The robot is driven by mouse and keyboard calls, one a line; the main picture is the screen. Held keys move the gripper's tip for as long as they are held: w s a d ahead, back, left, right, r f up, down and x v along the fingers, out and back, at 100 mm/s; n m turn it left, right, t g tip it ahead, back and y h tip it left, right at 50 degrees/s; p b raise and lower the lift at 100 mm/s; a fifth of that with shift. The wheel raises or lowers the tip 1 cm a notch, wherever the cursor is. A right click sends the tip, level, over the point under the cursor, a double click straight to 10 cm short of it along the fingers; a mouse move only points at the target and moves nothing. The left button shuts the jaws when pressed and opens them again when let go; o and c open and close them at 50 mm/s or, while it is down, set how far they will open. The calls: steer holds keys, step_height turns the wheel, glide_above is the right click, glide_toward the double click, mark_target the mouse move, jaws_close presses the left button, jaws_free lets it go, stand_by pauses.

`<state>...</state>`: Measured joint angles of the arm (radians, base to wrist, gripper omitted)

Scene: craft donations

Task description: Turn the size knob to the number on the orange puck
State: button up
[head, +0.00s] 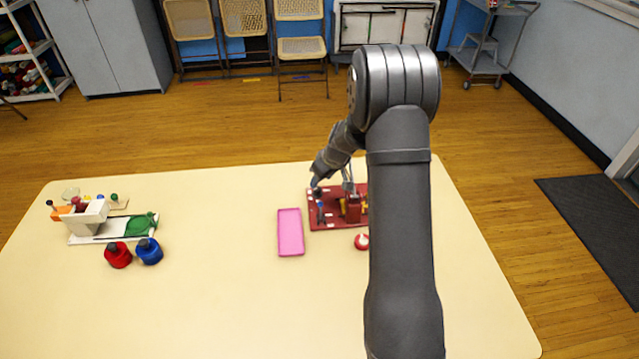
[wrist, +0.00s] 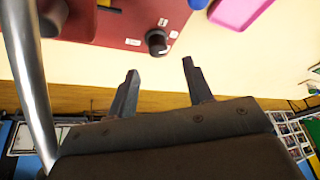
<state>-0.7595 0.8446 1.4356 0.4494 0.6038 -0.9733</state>
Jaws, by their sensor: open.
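A dark round knob (wrist: 157,41) with a pale mark sits near the edge of the red board (wrist: 110,22), with small white labels around it. The label numbers are too small to read. In the head view the red board (head: 325,222) lies at the right of the table, partly behind my arm. My gripper (wrist: 159,70) is open and empty; its two fingers point toward the knob, apart from it. In the head view my gripper (head: 317,188) is over the board's back left corner. I cannot pick out an orange puck clearly; a small orange piece (head: 60,213) lies at the far left.
A pink tray (head: 290,232) lies left of the board. A red and white round piece (head: 362,241) is in front of the board. A white device (head: 88,216), a red knobbed piece (head: 118,255) and a blue one (head: 149,251) stand at left. The table's middle is clear.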

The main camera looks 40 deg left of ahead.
steer(key=shift+v, duration=1.15)
steer(key=m+t+h, duration=0.2)
steer(key=m+t, duration=0.1)
steer(key=m, duration=0.7)
glide_toward(317, 189)
steer(key=shift+t, duration=0.3)
steer(key=x, duration=0.8)
steer(key=shift+a+f, duration=0.15)
steer(key=shift+f, duration=0.25)
steer(key=c, duration=1)
